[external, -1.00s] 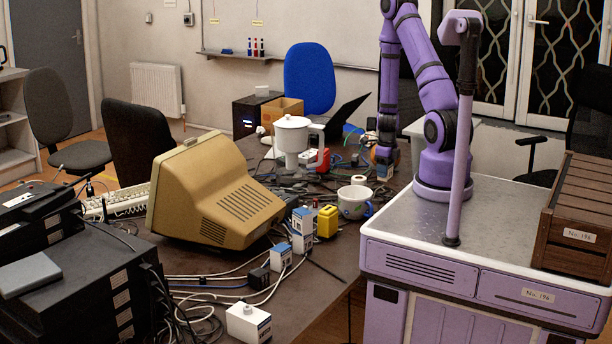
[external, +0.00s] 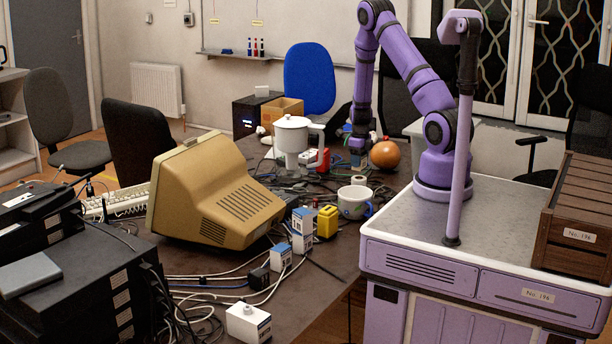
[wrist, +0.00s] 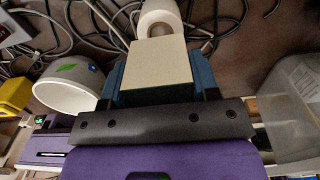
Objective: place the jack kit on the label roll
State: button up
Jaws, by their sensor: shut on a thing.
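The jack kit, a small box with a cream face (wrist: 157,68), is held in my gripper (wrist: 158,95) in the wrist view. In the external view my gripper (external: 358,146) hangs over the table with the bluish box (external: 358,161) at its tip. The label roll, a white roll with a core hole, stands on the table behind the mug in the external view (external: 358,179). It also shows in the wrist view (wrist: 160,18), just beyond the box, which hides part of it. The box appears to be above the table and apart from the roll.
A white mug (external: 351,206) stands close to the roll; it is at left in the wrist view (wrist: 72,88). An orange ball (external: 385,153) is right of my gripper. A white pot-like appliance (external: 292,135), cables and a yellow object (external: 327,221) lie left. A translucent container (wrist: 298,105) is at right.

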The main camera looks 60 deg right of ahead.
jog(key=shift+f, duration=1.7)
jog(key=shift+f, duration=0.1)
jog(key=o, duration=1)
